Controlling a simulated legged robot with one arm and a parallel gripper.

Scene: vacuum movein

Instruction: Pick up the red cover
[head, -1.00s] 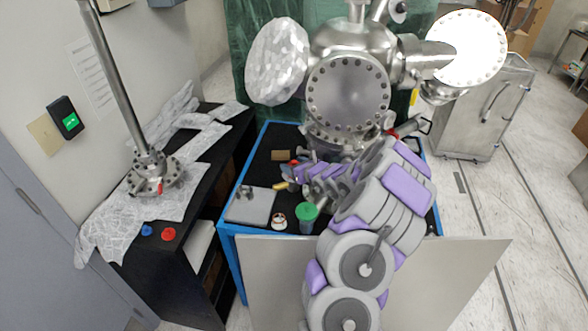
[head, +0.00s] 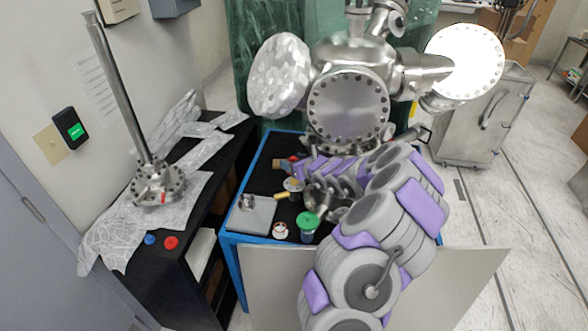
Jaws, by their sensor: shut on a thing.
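A small red cover (head: 293,158) shows at the tip of my gripper (head: 297,167), over the far left part of the blue-edged cart with a black top (head: 262,180). My gripper is shut on it, and the purple and grey gripper and wrist parts hide most of it. The height above the cart top is hard to tell. Another red round cap (head: 171,243) lies on the black shelf at the left, beside a blue cap (head: 149,239).
A steel vacuum chamber (head: 348,105) with flanges stands just behind my gripper. A brown block (head: 278,164), a green-lidded jar (head: 307,226), a small white jar (head: 280,231) and a grey plate (head: 252,214) lie on the cart. A tall metal tube (head: 120,95) stands at left.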

